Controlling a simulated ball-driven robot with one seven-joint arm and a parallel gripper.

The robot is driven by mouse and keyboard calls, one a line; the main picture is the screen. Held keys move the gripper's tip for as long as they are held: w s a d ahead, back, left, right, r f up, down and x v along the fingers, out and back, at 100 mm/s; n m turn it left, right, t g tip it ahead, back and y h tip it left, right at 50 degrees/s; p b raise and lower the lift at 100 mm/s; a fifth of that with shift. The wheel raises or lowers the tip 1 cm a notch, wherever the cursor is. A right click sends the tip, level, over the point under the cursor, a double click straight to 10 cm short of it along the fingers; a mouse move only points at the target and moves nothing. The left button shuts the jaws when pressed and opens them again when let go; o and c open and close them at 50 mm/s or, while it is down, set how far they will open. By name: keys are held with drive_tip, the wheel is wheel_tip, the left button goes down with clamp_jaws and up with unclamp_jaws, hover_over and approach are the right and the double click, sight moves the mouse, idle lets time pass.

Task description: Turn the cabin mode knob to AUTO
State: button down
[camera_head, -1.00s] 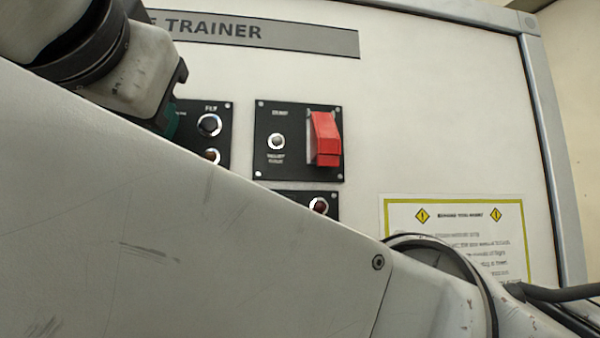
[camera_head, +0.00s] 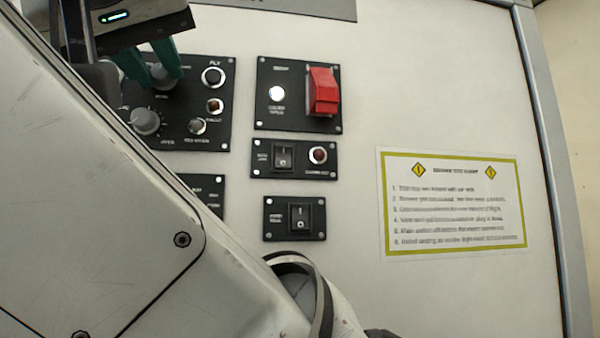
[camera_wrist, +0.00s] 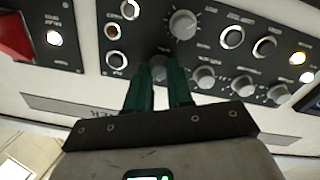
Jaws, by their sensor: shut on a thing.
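The cabin mode knob appears to be the small grey knob (camera_head: 163,79) on the upper left black panel in the head view. Its label is too blurred to read surely, so I cannot tell its setting. My gripper (camera_head: 150,68) has teal fingers and is shut on this knob, one finger on each side. In the wrist view the knob (camera_wrist: 158,67) shows between the fingertips of my gripper (camera_wrist: 159,80). Part of the knob is hidden by the fingers.
A larger dial (camera_head: 145,121) sits close below the gripper, with buttons (camera_head: 213,76) to the right. A red guard (camera_head: 322,91) and lit white lamp (camera_head: 277,93) are on the neighbouring panel. Rocker switches (camera_head: 299,218) lie lower. A notice card (camera_head: 452,200) is at right.

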drive_tip(key=n, duration=0.6)
drive_tip(key=shift+n, duration=0.4)
drive_tip(key=n, duration=0.5)
drive_tip(key=shift+f+n+y+p, duration=0.15)
drive_tip(key=shift+n+y+p, duration=0.15)
drive_tip(key=shift+y+p, duration=0.1)
drive_tip(key=shift+a, duration=0.1)
drive_tip(key=c, duration=1)
unclamp_jaws()
